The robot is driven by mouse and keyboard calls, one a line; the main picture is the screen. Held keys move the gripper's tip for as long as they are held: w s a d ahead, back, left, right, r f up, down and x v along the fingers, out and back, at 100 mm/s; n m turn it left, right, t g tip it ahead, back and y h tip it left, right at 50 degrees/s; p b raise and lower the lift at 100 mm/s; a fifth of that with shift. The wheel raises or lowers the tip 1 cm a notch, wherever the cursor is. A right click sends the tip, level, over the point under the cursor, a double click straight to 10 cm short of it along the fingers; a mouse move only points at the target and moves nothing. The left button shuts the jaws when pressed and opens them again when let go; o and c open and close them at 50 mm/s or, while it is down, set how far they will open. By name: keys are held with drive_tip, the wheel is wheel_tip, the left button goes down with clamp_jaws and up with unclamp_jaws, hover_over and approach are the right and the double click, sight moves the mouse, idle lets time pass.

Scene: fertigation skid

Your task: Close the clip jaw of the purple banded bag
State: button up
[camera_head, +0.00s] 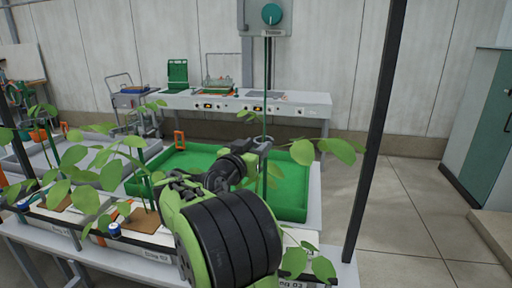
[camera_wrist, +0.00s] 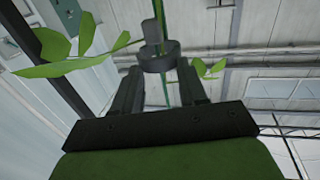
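In the wrist view, a dark grey clip (camera_wrist: 158,57) shaped like a ring with an upright tab sits around or beside a thin green line and a leafy stem. My gripper (camera_wrist: 160,75) has its two fingers apart, one on each side of the clip. I cannot tell whether they touch it. In the head view my gripper (camera_head: 258,150) is beside the green upright line, partly hidden by my own wrist. Whether the clip's jaw is open or closed is not clear. No purple band shows; my arm hides part of the bag row.
White grow bags (camera_head: 145,240) with leafy plants lie along the front bench. A green tray (camera_head: 290,205) is behind my gripper. A dark post (camera_head: 375,130) stands at right. A white workbench (camera_head: 310,107) is at the back. Leaves (camera_head: 340,148) hang close to the gripper.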

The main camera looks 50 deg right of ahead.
drive_tip(key=c, duration=0.4)
drive_tip(key=shift+s+d+n+t+y+b, duration=0.15)
drive_tip(key=shift+s+n+t+b, duration=0.1)
drive_tip(key=shift+n+t, duration=0.25)
drive_tip(key=shift+s+d+n+t+y+b, duration=0.1)
drive_tip(key=shift+s+n+t+y+b, duration=0.15)
drive_tip(key=shift+t, duration=0.45)
drive_tip(key=shift+s+r+n+t, duration=0.1)
drive_tip(key=shift+r+n+t, duration=0.05)
drive_tip(key=shift+n+t, duration=0.65)
clamp_jaws()
